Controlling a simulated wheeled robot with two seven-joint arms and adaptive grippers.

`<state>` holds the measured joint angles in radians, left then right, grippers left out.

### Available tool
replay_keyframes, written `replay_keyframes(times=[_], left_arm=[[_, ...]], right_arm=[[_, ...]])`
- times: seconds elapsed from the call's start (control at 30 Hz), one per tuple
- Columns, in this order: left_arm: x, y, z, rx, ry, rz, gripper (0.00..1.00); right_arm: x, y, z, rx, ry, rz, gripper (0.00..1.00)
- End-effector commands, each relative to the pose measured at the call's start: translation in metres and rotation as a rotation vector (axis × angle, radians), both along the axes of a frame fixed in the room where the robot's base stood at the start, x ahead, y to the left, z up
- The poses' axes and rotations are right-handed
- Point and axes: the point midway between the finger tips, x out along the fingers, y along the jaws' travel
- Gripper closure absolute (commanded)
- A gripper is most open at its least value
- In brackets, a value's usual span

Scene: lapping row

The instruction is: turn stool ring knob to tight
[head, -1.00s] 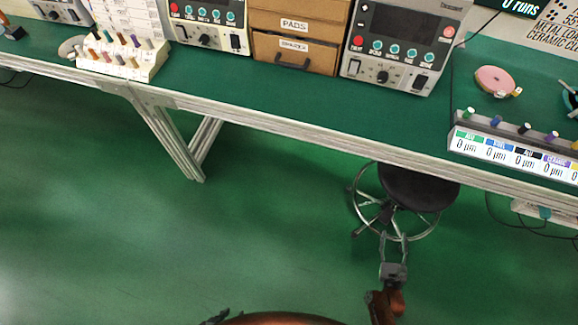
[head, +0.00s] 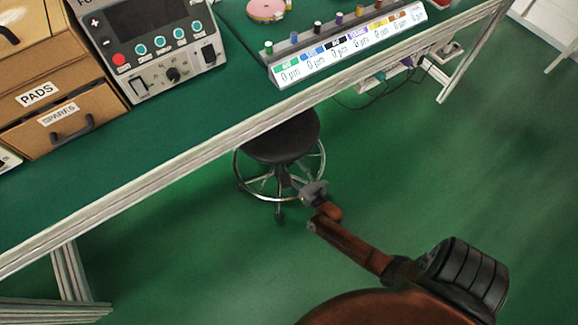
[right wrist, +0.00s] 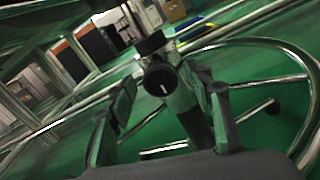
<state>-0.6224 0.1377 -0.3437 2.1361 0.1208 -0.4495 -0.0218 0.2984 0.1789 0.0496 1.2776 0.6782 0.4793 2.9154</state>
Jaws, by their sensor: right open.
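The stool (head: 278,140) has a round dark seat and stands at the bench's front edge, partly under it. Its chrome foot ring (head: 322,165) circles the column below the seat; the ring also shows large in the right wrist view (right wrist: 262,42). The ring knob (right wrist: 161,83) is a black round knob with a white line, roughly upright in that view. My right gripper (right wrist: 166,90) is open, one finger on each side of the knob; I cannot tell whether they touch it. In the head view my right gripper (head: 301,188) is at the ring's near right side. My left gripper is out of view.
The green-topped bench (head: 205,128) runs diagonally above the stool. It carries a control unit (head: 155,45), a drawer box (head: 50,85) and a labelled rack (head: 350,45). A bench leg (head: 70,270) stands at lower left. The green floor to the right is clear.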

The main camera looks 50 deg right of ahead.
Motion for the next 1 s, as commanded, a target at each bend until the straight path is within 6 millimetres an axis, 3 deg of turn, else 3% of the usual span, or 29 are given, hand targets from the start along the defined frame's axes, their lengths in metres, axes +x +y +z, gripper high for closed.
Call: replay_keyframes(times=[0.23,0.83,1.0], left_arm=[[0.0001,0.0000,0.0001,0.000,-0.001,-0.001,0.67],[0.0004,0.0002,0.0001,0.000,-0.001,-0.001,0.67],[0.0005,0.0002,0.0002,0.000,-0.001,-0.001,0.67]], right_arm=[[0.0006,0.0000,0.0003,-0.001,0.000,0.000,0.54],[0.0003,-0.0001,0.0000,-0.001,0.001,0.000,0.95],[0.0002,-0.0001,0.0001,-0.009,0.003,0.000,0.95]])
